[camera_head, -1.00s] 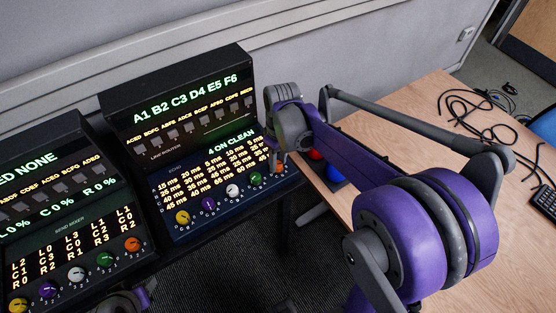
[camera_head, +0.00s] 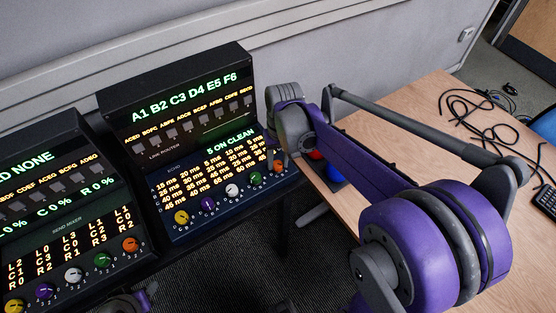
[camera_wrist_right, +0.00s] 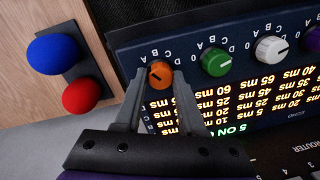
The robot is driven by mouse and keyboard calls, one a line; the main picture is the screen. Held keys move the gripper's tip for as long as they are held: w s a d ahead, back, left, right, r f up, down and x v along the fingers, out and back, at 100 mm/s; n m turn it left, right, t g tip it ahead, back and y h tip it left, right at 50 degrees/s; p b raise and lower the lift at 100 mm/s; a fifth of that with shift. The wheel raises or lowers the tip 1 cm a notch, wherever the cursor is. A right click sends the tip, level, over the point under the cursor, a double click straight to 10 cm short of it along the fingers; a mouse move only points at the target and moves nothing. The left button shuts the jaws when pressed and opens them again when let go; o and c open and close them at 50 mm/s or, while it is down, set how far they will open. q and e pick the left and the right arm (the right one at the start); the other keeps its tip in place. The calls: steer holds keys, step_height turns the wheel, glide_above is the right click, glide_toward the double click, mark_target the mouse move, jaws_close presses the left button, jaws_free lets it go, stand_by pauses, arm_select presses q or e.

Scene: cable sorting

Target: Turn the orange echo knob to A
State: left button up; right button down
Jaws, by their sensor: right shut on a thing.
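The orange echo knob (camera_wrist_right: 160,75) sits at the corner of the echo panel (camera_wrist_right: 235,65) in the right wrist view. My right gripper (camera_wrist_right: 156,84) is shut on it, one finger on each side. Its dark pointer mark shows, but I cannot tell for sure which letter it points at. In the head view the right gripper (camera_head: 276,152) is at the right end of the echo panel's row of knobs, largely hidden by its own wrist. The echo display (camera_head: 230,138) reads "5 ON CLEAN". My left gripper's fingers do not show.
Green (camera_wrist_right: 214,62) and white (camera_wrist_right: 271,49) knobs stand beside the orange one. The send mixer (camera_head: 75,235) is at the left. A red and a blue button (camera_wrist_right: 50,52) lie on the wooden table (camera_head: 400,115), with cables and a keyboard further right.

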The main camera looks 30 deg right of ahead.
mark_target(280, 164)
stand_by(0.3)
steer(key=c, duration=0.5)
jaws_free()
step_height(280, 164, up, 11)
steer(key=shift+s+d+p, duration=0.15)
steer(key=shift+d+p, duration=0.15)
steer(key=shift+p, duration=0.05)
steer(key=shift+f, duration=0.1)
steer(key=s+a+f+n+t, duration=0.1)
steer(key=s+a+f+t, duration=0.1)
steer(key=s+a+f, duration=0.2)
steer(key=s+a+f+n+t, duration=0.2)
steer(key=s+f, duration=0.4)
steer(key=s, duration=0.3)
steer(key=a+t, duration=0.1)
steer(key=a, duration=0.1)
steer(key=shift+s+a+f+h, duration=0.3)
steer(key=shift+s+f, duration=0.05)
